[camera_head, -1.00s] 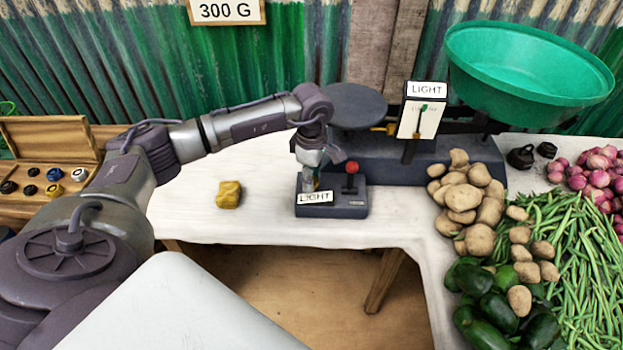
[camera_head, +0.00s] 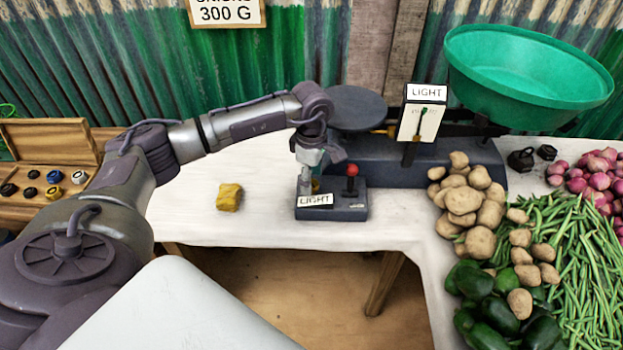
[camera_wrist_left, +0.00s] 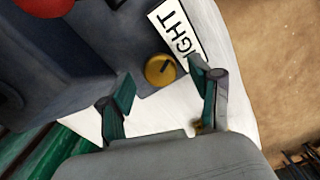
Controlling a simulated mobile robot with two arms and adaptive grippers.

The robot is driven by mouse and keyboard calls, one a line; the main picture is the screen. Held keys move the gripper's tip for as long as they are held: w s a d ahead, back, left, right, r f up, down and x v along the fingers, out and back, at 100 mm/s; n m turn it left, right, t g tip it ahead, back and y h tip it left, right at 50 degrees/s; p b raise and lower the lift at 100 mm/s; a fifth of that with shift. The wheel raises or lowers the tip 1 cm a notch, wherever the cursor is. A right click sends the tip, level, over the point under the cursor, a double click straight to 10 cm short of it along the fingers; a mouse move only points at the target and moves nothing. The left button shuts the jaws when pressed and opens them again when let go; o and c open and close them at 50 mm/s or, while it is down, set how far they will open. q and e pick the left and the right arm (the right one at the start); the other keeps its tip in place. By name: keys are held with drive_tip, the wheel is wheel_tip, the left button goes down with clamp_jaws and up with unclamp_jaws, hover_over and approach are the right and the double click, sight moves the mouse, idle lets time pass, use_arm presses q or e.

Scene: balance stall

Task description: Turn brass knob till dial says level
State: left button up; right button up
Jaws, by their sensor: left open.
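The brass knob (camera_wrist_left: 160,69) sits on the dark control box (camera_head: 341,210), and a dark mark shows on its top. In the left wrist view it lies just beyond and between the fingertips of my left gripper (camera_wrist_left: 163,82). My left gripper (camera_head: 309,182) points down over the box's left part, open, and partly hides the knob. The box label (camera_head: 315,200) reads LIGHT. The dial (camera_head: 419,121) on the balance has a LIGHT sign (camera_head: 426,91) above it and a dark green-tipped pointer. My right gripper is not in view.
A red-topped lever (camera_head: 352,171) stands on the box, right of my left gripper. Behind are the balance's dark plate (camera_head: 355,106) and green pan (camera_head: 530,75). Potatoes (camera_head: 463,200) lie to the right. A yellow lump (camera_head: 229,196) lies left, with bare white table around it.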

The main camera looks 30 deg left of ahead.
use_arm(q)
wheel_tip(320, 180, up, 11)
idle(0.3)
idle(0.4)
